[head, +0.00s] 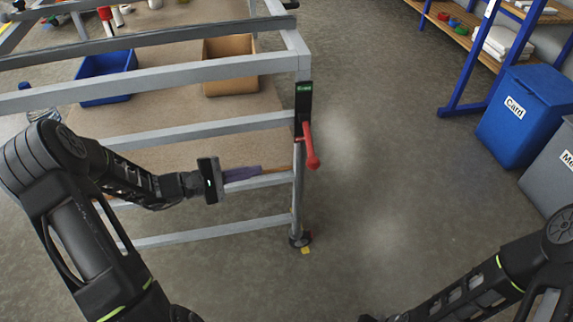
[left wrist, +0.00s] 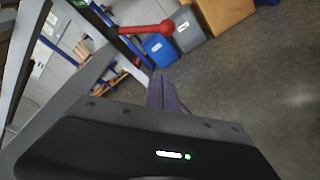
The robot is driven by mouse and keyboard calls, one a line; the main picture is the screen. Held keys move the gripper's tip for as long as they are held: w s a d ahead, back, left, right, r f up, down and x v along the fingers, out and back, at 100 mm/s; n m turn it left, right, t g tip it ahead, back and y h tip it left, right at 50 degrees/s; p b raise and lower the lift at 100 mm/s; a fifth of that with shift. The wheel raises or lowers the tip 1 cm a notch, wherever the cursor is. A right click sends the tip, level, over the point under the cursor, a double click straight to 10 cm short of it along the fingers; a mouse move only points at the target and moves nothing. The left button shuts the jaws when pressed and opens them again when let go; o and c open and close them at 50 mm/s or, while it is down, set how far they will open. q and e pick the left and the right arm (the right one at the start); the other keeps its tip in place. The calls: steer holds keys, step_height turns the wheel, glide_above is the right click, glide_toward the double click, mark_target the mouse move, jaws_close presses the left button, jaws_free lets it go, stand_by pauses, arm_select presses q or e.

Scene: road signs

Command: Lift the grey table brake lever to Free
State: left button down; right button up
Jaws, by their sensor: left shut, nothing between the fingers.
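The brake lever is a red bar with a rounded knob (head: 312,160), mounted on the grey table's corner post (head: 299,190). It slopes down to the right from a dark plate (head: 303,103) with a green label at its top, which seems to read Free. In the left wrist view the lever (left wrist: 146,29) lies beyond the fingertips. My left gripper (head: 258,171), with purplish fingers, is shut and empty, left of the lever and slightly lower, apart from it. Its fingers also show in the left wrist view (left wrist: 160,78). Of my right arm only links show at lower right.
The grey table frame's rails (head: 200,133) run left of the post, near my left arm. A blue bin (head: 105,75) and a brown box (head: 230,48) are behind them. The floor between is clear.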

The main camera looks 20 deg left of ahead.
arm_select(q)
steer(key=w+d, duration=0.5)
steer(key=d, duration=0.5)
steer(key=shift+w+d+r+b, duration=0.15)
steer(key=shift+r+b, duration=0.25)
steer(key=shift+s+d+r+p, duration=0.15)
steer(key=shift+s+r+p, duration=0.1)
steer(key=shift+p, duration=0.3)
steer(key=shift+n, duration=0.3)
step_height(320, 180, up, 13)
steer(key=s+n+g+h+p, duration=0.1)
steer(key=n+g+p, duration=0.2)
steer(key=n+p, duration=0.6)
steer(key=d+p, duration=0.1)
steer(key=p, duration=0.8)
steer(key=shift+s+n+g+p, duration=0.15)
steer(key=shift+n+g+p, duration=0.15)
steer(key=shift+n+g, duration=0.1)
